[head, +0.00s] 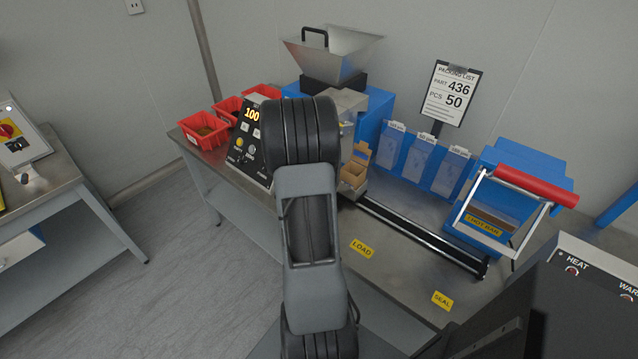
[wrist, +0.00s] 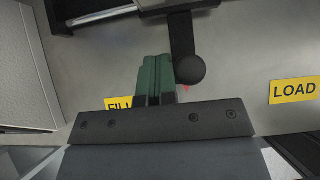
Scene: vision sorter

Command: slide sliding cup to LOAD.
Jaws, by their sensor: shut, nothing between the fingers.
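In the wrist view my gripper (wrist: 156,62) has its green fingertips shut together, with nothing between them. Just right of them is a black bar ending in a round knob (wrist: 190,70), which looks like the handle of the sliding cup. Fingers and knob look very close; I cannot tell if they touch. The cup itself is not clear there. The yellow LOAD label (wrist: 295,90) lies to the right of the knob, and a FILL label (wrist: 118,104) is partly hidden by my gripper. In the head view my arm hides the gripper; the LOAD label (head: 361,249) lies on the bench front.
A black rail (head: 420,235) runs along the bench from an open cardboard box (head: 355,168) toward the blue sealer (head: 510,190) with its red handle. A SEAL label (head: 442,300) lies at right. Red bins (head: 204,131) and a control panel (head: 250,140) stand at left.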

